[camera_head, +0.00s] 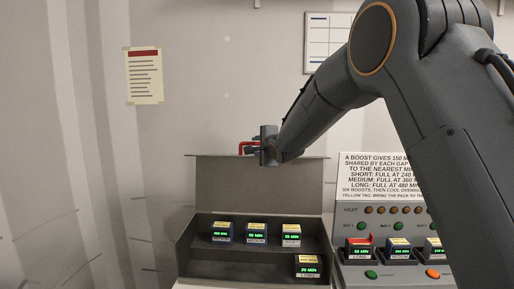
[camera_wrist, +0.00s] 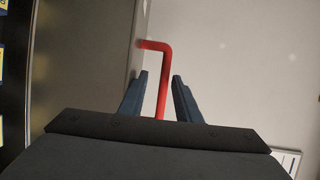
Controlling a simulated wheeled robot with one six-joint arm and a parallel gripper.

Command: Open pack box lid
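The pack box (camera_head: 184,245) is a grey box with several packs inside. Its lid (camera_head: 258,185) stands about upright at the back, so the box is open; the lid also shows as a grey panel in the wrist view (camera_wrist: 90,60). A red bent handle (camera_head: 243,146) is at the lid's top edge. In the wrist view the handle (camera_wrist: 164,62) runs between the two blue-grey fingers of my gripper (camera_wrist: 160,75), with a gap on each side. My gripper (camera_head: 254,147) is open around the handle at the top of the lid.
Packs with green displays, such as one at the front right (camera_head: 308,266), sit in the box. A grey control panel (camera_head: 385,225) with buttons and more packs stands to the right, under a text sign (camera_head: 375,178). A notice (camera_head: 144,76) hangs on the wall.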

